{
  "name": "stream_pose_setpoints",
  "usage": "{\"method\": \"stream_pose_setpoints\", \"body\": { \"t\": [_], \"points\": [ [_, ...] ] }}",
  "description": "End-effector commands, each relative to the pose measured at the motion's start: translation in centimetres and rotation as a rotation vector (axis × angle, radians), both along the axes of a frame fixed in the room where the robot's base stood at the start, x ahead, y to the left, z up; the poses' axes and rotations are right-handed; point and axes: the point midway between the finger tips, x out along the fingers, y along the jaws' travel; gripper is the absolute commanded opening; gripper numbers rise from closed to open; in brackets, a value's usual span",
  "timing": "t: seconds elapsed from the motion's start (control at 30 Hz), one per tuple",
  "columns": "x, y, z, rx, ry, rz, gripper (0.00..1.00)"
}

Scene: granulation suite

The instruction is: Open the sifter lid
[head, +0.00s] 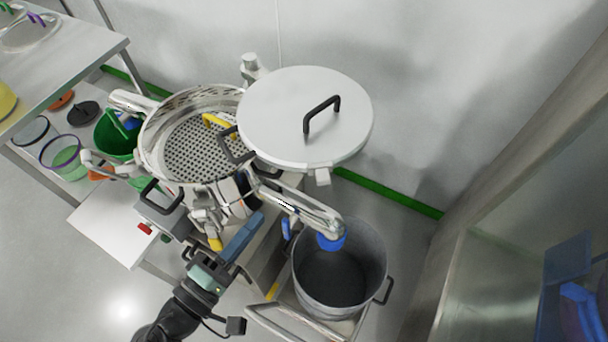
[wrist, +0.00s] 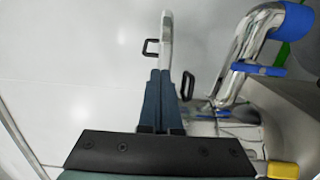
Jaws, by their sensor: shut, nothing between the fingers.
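The sifter (head: 190,150) is a round steel bowl with a perforated screen, and most of the screen is uncovered. Its round silver lid (head: 270,115) is swung off to the right, overlapping only the bowl's right edge in the picture. A black handle (head: 322,114) stands on the lid top. In the wrist view the lid (wrist: 166,40) shows edge-on, beyond my fingertips, with its handle (wrist: 151,47) at left. My gripper (head: 250,225), with blue fingers, is below and in front of the sifter, apart from the lid handle. The fingers (wrist: 160,78) are together and hold nothing.
A chrome outlet pipe (head: 305,210) with a blue end hangs over a grey bin (head: 340,270) on a cart at right. A yellow-handled tool (head: 218,124) lies in the bowl. A white side table (head: 105,225) is at left. The wall is close behind.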

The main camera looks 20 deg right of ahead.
Motion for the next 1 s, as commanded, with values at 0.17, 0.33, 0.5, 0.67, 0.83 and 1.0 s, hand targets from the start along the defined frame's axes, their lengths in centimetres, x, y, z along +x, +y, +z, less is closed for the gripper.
{"method": "stream_pose_setpoints", "body": {
  "t": [0.17, 0.33, 0.5, 0.67, 0.83, 1.0],
  "points": [
    [1.8, -2.8, 0.2, 0.001, 0.0, -0.005, 0.0],
    [3.8, -6.1, 0.3, 0.003, -0.001, -0.006, 0.0],
    [4.7, -8.9, 0.3, 0.004, 0.001, -0.005, 0.0],
    [4.3, -10.7, 0.2, 0.004, -0.001, -0.002, 0.0],
    [4.1, -11.5, 0.0, 0.005, 0.0, -0.001, 0.0],
    [4.1, -11.6, 0.0, 0.006, -0.001, -0.001, 0.0]
  ]
}}
